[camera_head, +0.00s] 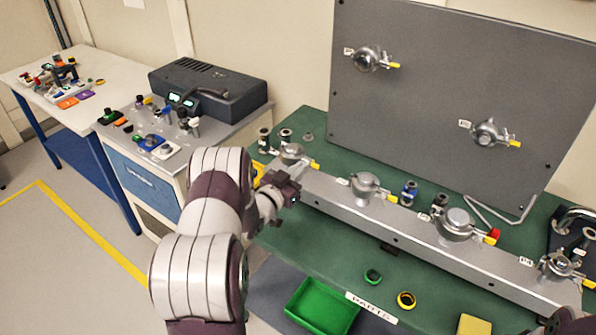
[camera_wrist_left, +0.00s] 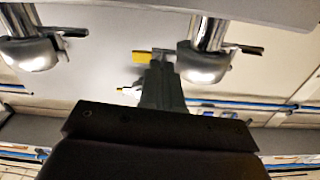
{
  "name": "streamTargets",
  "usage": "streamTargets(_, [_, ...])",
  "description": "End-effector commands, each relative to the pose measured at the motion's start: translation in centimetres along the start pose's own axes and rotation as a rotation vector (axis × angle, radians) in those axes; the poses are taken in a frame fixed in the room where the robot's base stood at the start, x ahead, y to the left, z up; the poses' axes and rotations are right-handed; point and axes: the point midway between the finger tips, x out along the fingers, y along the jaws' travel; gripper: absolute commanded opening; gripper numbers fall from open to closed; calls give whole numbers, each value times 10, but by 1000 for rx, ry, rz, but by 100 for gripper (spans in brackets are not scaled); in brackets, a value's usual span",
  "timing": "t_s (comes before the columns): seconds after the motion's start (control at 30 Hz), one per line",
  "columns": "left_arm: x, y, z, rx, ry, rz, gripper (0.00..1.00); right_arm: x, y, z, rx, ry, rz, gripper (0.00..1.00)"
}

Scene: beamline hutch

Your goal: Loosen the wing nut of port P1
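Port P1 seems to be the clamped silver port (camera_head: 292,152) at the left end of the grey rail; its label is hidden. Its wing nut (camera_head: 314,164) is yellow and sticks out to the right. My left gripper (camera_head: 288,190) is just in front of and below this port. In the left wrist view, the fingers of my left gripper (camera_wrist_left: 162,75) look closed together. A yellow tab (camera_wrist_left: 140,57) lies beside their tips there; contact cannot be told. A dark purple part (camera_head: 570,325) at the bottom right seems to be my right gripper, mostly cut off.
The rail (camera_head: 412,228) carries more ports, with P4 (camera_head: 560,265) at the right end. A grey upright panel (camera_head: 450,80) with two ports stands behind. A green tray (camera_head: 322,306) and loose rings lie in front. A side bench (camera_head: 190,120) stands left.

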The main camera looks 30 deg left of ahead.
Motion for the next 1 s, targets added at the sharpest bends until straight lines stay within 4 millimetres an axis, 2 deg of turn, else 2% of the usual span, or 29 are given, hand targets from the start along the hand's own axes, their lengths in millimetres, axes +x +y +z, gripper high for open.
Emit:
streamTargets(0.03, [-1,1,2,-2,-5,1,0,0,0,0,0,0,0,43])
streamTargets(0.07, [-1,1,2,-2,-4,1,13,0,0,0,0,0,0,43])
streamTargets(0.1, [0,1,2,-2,-4,1,15,0,0,0,0,0,0,43])
streamTargets(0.33, [0,0,1,0,-2,1,15,0,0,0,0,0,0,43])
streamTargets(0.43, [-7,0,2,0,-2,0,15,2,0,0,0,0,0,43])
streamTargets(0.57, [-35,-1,3,0,-2,-2,15,10,0,1,0,0,0,43])
streamTargets(0.8, [-99,-1,3,0,-2,-4,15,21,0,2,0,0,0,43])
streamTargets(0.9, [-116,0,3,-1,-4,-2,15,23,0,3,0,0,0,43])
streamTargets(1.0, [-125,0,2,0,-2,-1,15,23,0,3,0,0,0,43])
